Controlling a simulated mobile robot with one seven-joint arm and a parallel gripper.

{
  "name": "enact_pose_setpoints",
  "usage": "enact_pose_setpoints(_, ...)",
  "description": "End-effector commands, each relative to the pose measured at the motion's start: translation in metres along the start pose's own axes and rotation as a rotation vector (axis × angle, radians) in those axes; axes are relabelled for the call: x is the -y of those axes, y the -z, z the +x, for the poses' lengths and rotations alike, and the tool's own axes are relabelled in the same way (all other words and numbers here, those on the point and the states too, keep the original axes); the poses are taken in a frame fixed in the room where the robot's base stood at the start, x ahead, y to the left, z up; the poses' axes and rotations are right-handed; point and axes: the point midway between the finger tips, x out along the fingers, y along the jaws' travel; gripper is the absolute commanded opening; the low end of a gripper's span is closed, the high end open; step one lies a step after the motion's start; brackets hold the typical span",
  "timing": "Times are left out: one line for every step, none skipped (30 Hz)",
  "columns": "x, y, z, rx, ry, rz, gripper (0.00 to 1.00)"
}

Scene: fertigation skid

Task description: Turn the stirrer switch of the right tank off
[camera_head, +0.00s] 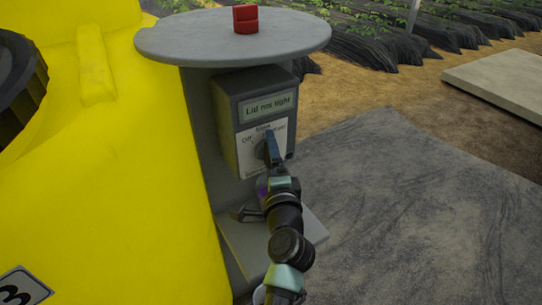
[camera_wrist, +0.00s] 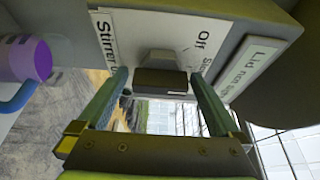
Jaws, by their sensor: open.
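The stirrer switch is a dark knob on a white label plate (camera_head: 250,164) on the front of a grey box (camera_head: 226,120). In the wrist view the knob (camera_wrist: 160,76) stands between the two fingers of my gripper (camera_wrist: 158,82), which are apart, one on each side. I cannot tell whether either finger touches it. The plate reads "Stirrer" and "Off", with other words partly hidden. In the head view my gripper (camera_head: 271,150) covers much of the knob, so its setting is unclear. A display (camera_head: 268,106) above reads "Lid not tight".
A large yellow tank (camera_head: 130,160) with a black lid (camera_head: 22,75) fills the left. A round grey top (camera_head: 190,38) carrying a red block (camera_head: 245,18) overhangs the box. A grey shelf (camera_head: 313,228) sits below. A purple cylinder (camera_wrist: 22,60) shows in the wrist view.

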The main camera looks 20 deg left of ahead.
Motion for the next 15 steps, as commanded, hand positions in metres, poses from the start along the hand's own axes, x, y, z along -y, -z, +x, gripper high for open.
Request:
enact_pose_setpoints(0.0001, 0.0, 0.0, 0.0, 0.0, 0.0, 1.0)
enact_pose_setpoints(0.0001, 0.0001, -0.0001, 0.0, 0.0, 0.0, 1.0)
enact_pose_setpoints(0.0001, 0.0, -0.0001, 0.0, 0.0, 0.0, 1.0)
enact_pose_setpoints(0.0001, 0.0, -0.0001, 0.0, 0.0, 0.0, 0.98)
enact_pose_setpoints(0.0001, 0.0, -0.0001, 0.0, 0.0, 0.0, 0.93)
enact_pose_setpoints(0.0001, 0.0, -0.0002, 0.0, 0.0, 0.0, 0.86)
enact_pose_setpoints(0.0001, 0.0, -0.0002, 0.0, 0.0, 0.0, 0.8)
enact_pose_setpoints(0.0001, 0.0, -0.0002, 0.0, 0.0, 0.0, 0.75)
enact_pose_setpoints(0.0001, 0.0, -0.0002, 0.0, 0.0, 0.0, 0.68)
enact_pose_setpoints(0.0001, 0.0, -0.0003, 0.0, 0.0, 0.0, 0.62)
enact_pose_setpoints(0.0001, 0.0, -0.0003, 0.0, 0.0, 0.0, 0.57)
enact_pose_setpoints(0.0001, 0.0, -0.0003, 0.0, 0.0, 0.0, 0.5)
enact_pose_setpoints(0.0001, 0.0, -0.0003, 0.0, 0.0, 0.0, 0.44)
enact_pose_setpoints(0.0, 0.0, -0.0003, 0.0, 0.0, 0.0, 0.39)
enact_pose_setpoints(0.0, 0.0, -0.0003, 0.0, 0.0, 0.0, 0.32)
